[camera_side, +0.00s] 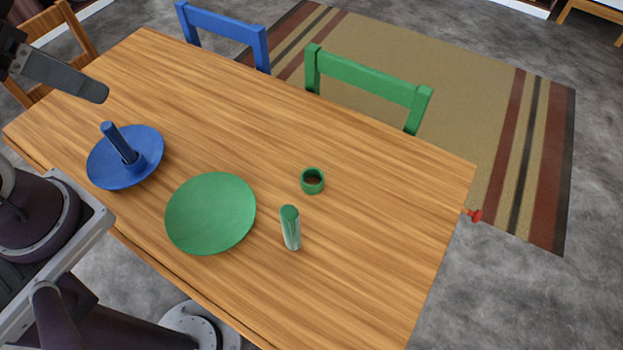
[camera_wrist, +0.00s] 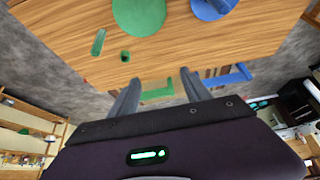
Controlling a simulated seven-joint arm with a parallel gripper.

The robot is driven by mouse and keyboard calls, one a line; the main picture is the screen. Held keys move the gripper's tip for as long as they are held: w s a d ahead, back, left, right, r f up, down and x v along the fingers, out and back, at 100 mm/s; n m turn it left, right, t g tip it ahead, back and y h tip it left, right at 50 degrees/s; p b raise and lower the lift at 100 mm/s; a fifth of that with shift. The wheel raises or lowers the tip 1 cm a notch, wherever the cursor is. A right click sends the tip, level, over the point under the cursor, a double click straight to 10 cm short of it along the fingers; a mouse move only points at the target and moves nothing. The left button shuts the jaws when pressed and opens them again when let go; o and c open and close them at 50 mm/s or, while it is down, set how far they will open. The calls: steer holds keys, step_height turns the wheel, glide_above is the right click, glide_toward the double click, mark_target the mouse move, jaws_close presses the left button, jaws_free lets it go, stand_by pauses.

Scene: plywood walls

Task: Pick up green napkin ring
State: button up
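The green napkin ring (camera_side: 313,187) sits by itself on the wooden table, to the right of the green plate, with its opening facing up. It also shows as a small dark green ring in the wrist view (camera_wrist: 125,57). A green rolled napkin or cylinder (camera_side: 291,232) is close to it, nearer the table's front edge. My gripper (camera_side: 100,92) is high at the upper left of the side view, far from the ring. In the wrist view my gripper (camera_wrist: 158,88) has its two fingers spread apart with nothing between them.
The green plate (camera_side: 210,213) lies empty. A blue plate (camera_side: 102,174) at the left holds a blue roll (camera_side: 116,138) with a band around its lower part. Blue (camera_side: 225,27) and green (camera_side: 368,80) chairs stand along the far edge. The table's right part is clear.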

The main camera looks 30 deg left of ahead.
steer(key=shift+o, duration=1)
